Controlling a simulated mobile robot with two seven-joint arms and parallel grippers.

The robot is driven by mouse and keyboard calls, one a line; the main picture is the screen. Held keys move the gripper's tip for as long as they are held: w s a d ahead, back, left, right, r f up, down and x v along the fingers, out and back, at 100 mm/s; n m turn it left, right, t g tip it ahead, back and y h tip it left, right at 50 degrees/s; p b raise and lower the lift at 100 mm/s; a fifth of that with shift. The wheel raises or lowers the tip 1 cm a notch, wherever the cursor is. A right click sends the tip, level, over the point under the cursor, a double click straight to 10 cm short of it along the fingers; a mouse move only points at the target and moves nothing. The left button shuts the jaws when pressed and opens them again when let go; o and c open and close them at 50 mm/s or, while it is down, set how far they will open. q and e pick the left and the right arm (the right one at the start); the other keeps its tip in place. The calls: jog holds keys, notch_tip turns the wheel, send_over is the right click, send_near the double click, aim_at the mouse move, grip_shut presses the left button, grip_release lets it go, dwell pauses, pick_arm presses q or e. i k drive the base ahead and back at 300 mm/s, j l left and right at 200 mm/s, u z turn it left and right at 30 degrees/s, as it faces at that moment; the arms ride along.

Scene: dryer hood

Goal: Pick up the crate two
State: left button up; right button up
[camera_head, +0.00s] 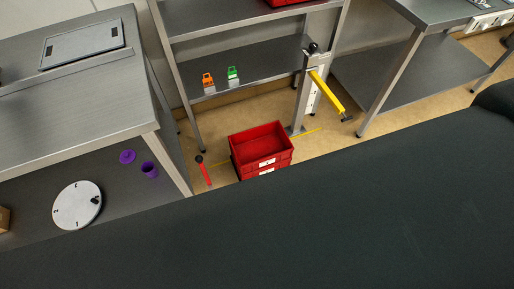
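A red crate (262,142) with an open top and white labels on its front side sits low by the floor, in front of the metal shelf unit. A second red rim shows just under it, so it appears to stand on another red crate (267,171). Part of one more red crate (285,2) shows on the upper shelf, cut off by the top edge. I cannot tell which of these is crate two. The inside of the front crate looks empty. Neither of my grippers is in view.
A metal shelf (270,62) bears an orange item (208,80) and a green item (232,73). A yellow bar (327,91) juts out right of the crates. A red-handled tool (205,172) stands at their left. Metal tables flank both sides.

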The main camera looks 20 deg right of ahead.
aim_at(255, 149)
jog(key=i+j, duration=0.5)
jog(key=j, duration=0.2)
jog(key=z, duration=2.15)
